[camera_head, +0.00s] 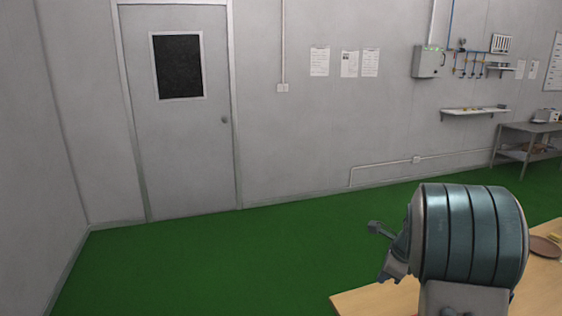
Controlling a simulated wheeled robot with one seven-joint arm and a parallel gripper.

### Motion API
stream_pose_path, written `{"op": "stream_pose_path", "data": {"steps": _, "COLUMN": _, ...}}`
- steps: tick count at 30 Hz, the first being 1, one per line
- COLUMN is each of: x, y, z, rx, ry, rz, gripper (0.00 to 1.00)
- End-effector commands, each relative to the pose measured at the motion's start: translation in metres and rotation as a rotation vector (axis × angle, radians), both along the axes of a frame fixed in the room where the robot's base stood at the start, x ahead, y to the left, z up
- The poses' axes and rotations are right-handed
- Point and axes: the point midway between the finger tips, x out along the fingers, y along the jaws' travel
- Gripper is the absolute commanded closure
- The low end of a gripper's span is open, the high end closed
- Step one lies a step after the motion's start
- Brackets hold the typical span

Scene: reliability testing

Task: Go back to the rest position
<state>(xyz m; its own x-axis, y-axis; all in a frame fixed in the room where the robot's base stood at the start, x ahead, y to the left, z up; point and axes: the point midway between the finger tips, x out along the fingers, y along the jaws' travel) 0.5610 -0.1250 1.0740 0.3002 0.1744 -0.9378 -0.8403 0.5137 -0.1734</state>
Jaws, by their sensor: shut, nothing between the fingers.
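A thick teal and grey banded drum of my own arm stands large at the lower right. Grey end parts stick out on its left side, and I take them for my gripper (379,229), partly hidden behind the drum. It looks shut, with nothing held. It is over the left end of a light wooden table (375,302); its height above the top is hard to judge.
A brown round item (545,246) lies on the table, right of my arm. Green floor (210,270) is open to the left and behind. A closed grey door (185,140), a wall shelf (474,111) and a metal side table (528,130) are farther back.

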Motion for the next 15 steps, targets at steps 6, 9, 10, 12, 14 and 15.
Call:
{"op": "stream_pose_path", "data": {"steps": 6, "x": -0.059, "y": 0.050, "z": 0.049, "rx": -0.126, "ry": -0.085, "rz": 0.463, "gripper": 1.00}}
{"op": "stream_pose_path", "data": {"steps": 9, "x": -0.088, "y": 0.069, "z": 0.065, "rx": -0.196, "ry": -0.122, "rz": 0.678, "gripper": 1.00}}
{"op": "stream_pose_path", "data": {"steps": 10, "x": -0.097, "y": 0.075, "z": 0.069, "rx": -0.219, "ry": -0.132, "rz": 0.741, "gripper": 1.00}}
{"op": "stream_pose_path", "data": {"steps": 12, "x": -0.118, "y": 0.086, "z": 0.078, "rx": -0.275, "ry": -0.156, "rz": 0.892, "gripper": 1.00}}
{"op": "stream_pose_path", "data": {"steps": 14, "x": -0.137, "y": 0.095, "z": 0.084, "rx": -0.326, "ry": -0.175, "rz": 1.021, "gripper": 1.00}}
{"op": "stream_pose_path", "data": {"steps": 15, "x": -0.149, "y": 0.100, "z": 0.087, "rx": -0.361, "ry": -0.185, "rz": 1.106, "gripper": 1.00}}
